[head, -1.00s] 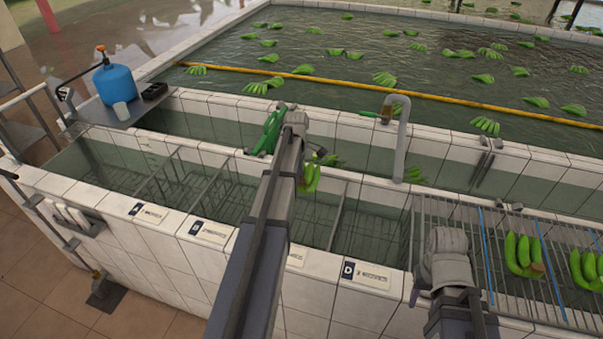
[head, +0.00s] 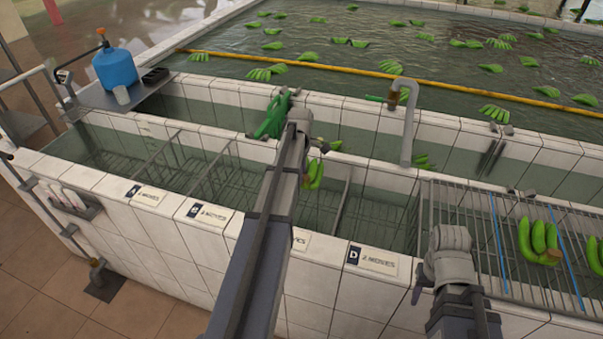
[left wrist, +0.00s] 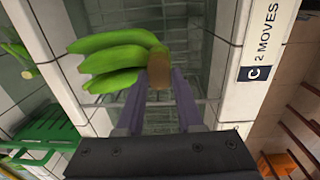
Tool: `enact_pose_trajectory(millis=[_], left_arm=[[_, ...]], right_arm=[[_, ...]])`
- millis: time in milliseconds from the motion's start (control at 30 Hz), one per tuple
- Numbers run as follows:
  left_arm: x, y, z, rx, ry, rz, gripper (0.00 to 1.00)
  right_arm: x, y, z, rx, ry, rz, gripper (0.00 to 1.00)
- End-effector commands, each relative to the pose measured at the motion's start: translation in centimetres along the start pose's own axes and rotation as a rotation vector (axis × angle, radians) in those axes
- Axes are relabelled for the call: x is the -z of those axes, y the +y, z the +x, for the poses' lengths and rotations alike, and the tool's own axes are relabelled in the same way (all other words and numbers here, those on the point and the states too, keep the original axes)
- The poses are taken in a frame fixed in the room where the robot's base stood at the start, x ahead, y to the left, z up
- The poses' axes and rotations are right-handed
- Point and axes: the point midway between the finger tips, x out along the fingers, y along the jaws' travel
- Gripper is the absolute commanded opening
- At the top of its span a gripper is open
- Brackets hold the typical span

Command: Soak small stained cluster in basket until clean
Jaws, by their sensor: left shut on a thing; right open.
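My left gripper (left wrist: 160,100) is shut on the brown crown of a small green banana cluster (left wrist: 112,62). Its green fingers point left in the left wrist view, and no stain can be made out. In the head view the cluster (head: 315,174) hangs over the tank compartment labelled C, partly hidden by my left wrist. A wire basket (left wrist: 128,105) lies below it in the water; I cannot tell whether the cluster touches the water. My right gripper (head: 416,294) is mostly hidden by its wrist, open beside the rack, holding nothing visible.
A draining rack (head: 477,270) with green clusters (head: 538,240) is at the right. Sign D (head: 373,260) marks the compartment beside it. A green crate-like object (head: 270,118), a grey curved pipe (head: 408,125) and a blue tank (head: 115,70) stand around the trough. Bananas float in the pool behind.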

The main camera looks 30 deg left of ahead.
Motion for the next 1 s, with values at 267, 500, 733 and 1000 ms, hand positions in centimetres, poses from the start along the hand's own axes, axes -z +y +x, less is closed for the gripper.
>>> enact_pose_trajectory(millis=[267,500,733,1000], left_arm=[[0.0,-0.1,3.5,-0.001,0.0,0.0,0.0],[0.0,-0.3,6.1,-0.001,0.0,0.0,0.0],[0.0,-0.4,8.5,-0.001,0.0,0.0,0.0],[0.0,-0.5,11.3,-0.001,0.0,0.0,0.0]], right_arm=[[0.2,-0.3,3.5,0.0,0.0,-0.001,0.5],[0.4,-0.6,6.0,0.0,0.0,0.001,0.5],[0.5,-0.8,8.4,0.0,0.0,0.001,0.5],[0.7,-1.1,11.3,0.0,0.0,0.001,0.5]])
